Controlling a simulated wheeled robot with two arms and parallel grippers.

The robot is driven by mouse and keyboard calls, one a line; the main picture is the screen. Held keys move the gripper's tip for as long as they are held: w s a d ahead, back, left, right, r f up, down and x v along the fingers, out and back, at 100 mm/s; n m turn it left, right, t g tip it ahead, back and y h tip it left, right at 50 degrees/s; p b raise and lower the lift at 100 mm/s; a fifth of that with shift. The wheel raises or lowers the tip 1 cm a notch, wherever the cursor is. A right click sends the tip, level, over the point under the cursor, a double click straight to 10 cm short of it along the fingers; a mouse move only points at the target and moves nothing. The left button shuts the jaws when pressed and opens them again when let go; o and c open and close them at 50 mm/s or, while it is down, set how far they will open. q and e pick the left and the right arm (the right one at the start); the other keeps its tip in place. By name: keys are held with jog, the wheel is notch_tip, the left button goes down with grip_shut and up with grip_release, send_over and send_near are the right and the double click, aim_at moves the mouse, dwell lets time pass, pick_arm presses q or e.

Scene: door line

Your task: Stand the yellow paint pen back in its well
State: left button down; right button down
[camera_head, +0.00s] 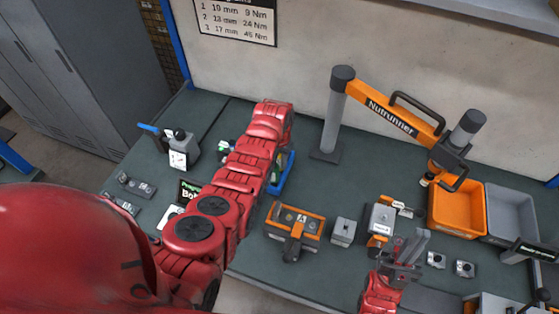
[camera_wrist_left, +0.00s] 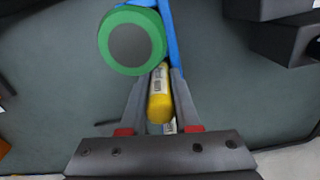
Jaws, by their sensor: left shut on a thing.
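The yellow paint pen (camera_wrist_left: 160,95) shows in the left wrist view between the two fingers of my left gripper (camera_wrist_left: 162,78), which is shut on it. Its near end faces the camera; its far end is hidden. A blue edge (camera_wrist_left: 171,35) lies just beyond the fingers. In the head view a blue tray (camera_head: 289,174) is partly hidden by my left forearm, which also hides the left gripper and the pen. I cannot make out the pen's well. My right gripper (camera_head: 408,250) is over the right part of the bench; its opening is unclear.
A green disc with a grey centre (camera_wrist_left: 132,41) is close beside the fingers. On the bench are an orange fixture (camera_head: 294,226), a small grey block (camera_head: 343,231) and the nutrunner's post (camera_head: 335,110). An orange bin (camera_head: 457,210) and a grey bin (camera_head: 510,213) stand right.

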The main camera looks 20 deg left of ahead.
pick_arm(q)
jog(key=shift+f, duration=0.1)
jog(key=c, duration=0.6)
grip_release()
jog(key=shift+c, duration=0.2)
